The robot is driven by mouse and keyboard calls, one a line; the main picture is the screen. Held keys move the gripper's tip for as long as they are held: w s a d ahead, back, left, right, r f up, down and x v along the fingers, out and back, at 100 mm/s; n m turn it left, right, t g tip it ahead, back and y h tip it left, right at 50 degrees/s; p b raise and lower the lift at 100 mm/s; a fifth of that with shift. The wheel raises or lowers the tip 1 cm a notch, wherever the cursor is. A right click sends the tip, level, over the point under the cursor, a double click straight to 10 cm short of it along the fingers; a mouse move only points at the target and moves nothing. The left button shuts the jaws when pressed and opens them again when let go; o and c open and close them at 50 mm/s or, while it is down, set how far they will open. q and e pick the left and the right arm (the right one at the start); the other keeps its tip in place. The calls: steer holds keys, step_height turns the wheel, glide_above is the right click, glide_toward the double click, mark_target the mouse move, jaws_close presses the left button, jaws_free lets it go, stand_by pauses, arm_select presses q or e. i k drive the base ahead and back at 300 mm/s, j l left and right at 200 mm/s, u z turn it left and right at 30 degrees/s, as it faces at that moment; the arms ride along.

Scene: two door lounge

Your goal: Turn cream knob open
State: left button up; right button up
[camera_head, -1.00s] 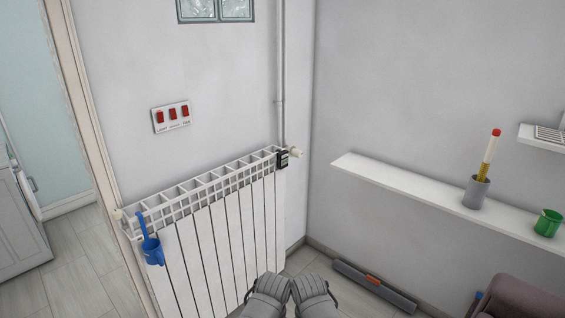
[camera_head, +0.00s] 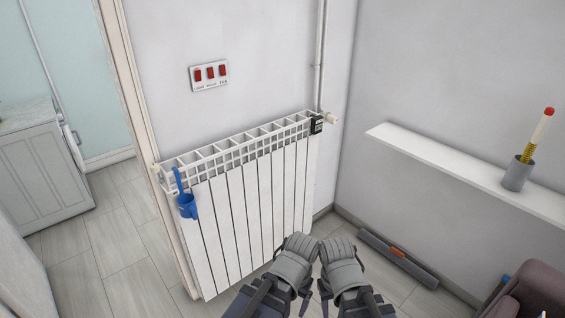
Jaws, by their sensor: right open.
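A cream knob (camera_head: 332,118) sticks out at the upper right end of the white radiator (camera_head: 250,195), beside a small black device (camera_head: 317,125). A smaller cream fitting (camera_head: 156,169) shows at the radiator's left end. My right gripper (camera_head: 341,262) is at the bottom centre, open, low in front of the radiator and well apart from the knob. My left gripper (camera_head: 296,250) is close beside it on the left; its jaws cannot be made out. Neither touches the knob.
A panel with red switches (camera_head: 209,75) is on the wall above. A white shelf (camera_head: 450,165) with a grey holder (camera_head: 517,174) is at right. A grey bar (camera_head: 398,257) lies by the wall.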

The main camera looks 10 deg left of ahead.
mark_target(154, 168)
steer(key=u, duration=1.3)
steer(key=i+l, duration=0.25)
steer(key=i, duration=0.2)
steer(key=i+l+u, duration=0.1)
steer(key=i+l, duration=0.15)
steer(key=i, duration=0.2)
steer(key=i+l+u, duration=0.1)
steer(key=l+u, duration=0.15)
